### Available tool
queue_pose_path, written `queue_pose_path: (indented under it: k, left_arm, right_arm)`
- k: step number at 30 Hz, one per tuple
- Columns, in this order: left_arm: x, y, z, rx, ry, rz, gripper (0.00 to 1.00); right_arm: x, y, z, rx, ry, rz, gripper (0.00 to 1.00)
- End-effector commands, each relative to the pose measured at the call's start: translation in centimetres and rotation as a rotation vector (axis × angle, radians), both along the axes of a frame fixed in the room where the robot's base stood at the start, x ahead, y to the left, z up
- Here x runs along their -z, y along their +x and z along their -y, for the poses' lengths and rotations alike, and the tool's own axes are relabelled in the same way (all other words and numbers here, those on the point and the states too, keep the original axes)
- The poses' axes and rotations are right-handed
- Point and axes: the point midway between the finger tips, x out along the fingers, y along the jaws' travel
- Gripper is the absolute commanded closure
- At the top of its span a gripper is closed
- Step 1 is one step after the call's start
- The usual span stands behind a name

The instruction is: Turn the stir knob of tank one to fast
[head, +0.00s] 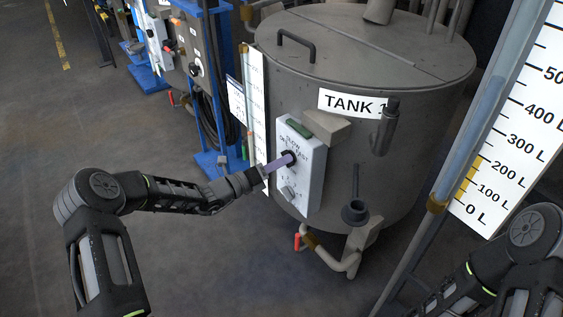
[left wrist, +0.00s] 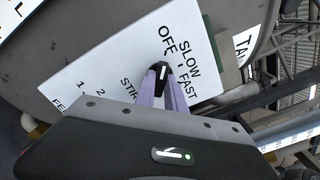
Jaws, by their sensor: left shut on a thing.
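Tank one (head: 365,150) is a grey cylinder marked TANK 1. A white control panel (head: 314,170) is on its front; it also shows in the left wrist view (left wrist: 95,60). The dark stir knob (head: 291,156) sits among the labels OFF, SLOW and FAST. In the left wrist view the knob (left wrist: 162,71) has a white mark that seems to lie toward OFF, though the fingers partly hide the knob. My left gripper (head: 286,159) is shut on the knob with its pale purple fingers. My right arm shows at the lower right; its gripper is out of view.
A second, smaller knob (head: 288,192) sits lower on the panel. A litre gauge (head: 515,120) stands at the right. The floor at the left is clear.

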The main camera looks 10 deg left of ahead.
Motion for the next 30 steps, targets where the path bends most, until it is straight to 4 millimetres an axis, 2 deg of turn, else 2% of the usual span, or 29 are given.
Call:
queue_pose_path:
  k: [14, 30]
  left_arm:
    - [0.1, 0.0, 0.0, 0.000, 0.092, 0.074, 1.00]
    - [0.3, 0.0, -0.1, 0.001, 0.443, 0.365, 1.00]
  right_arm:
    - [0.3, 0.0, 0.0, 0.000, 0.000, 0.000, 0.64]
    - [1.6, 0.0, 0.0, 0.000, 0.000, 0.000, 0.64]
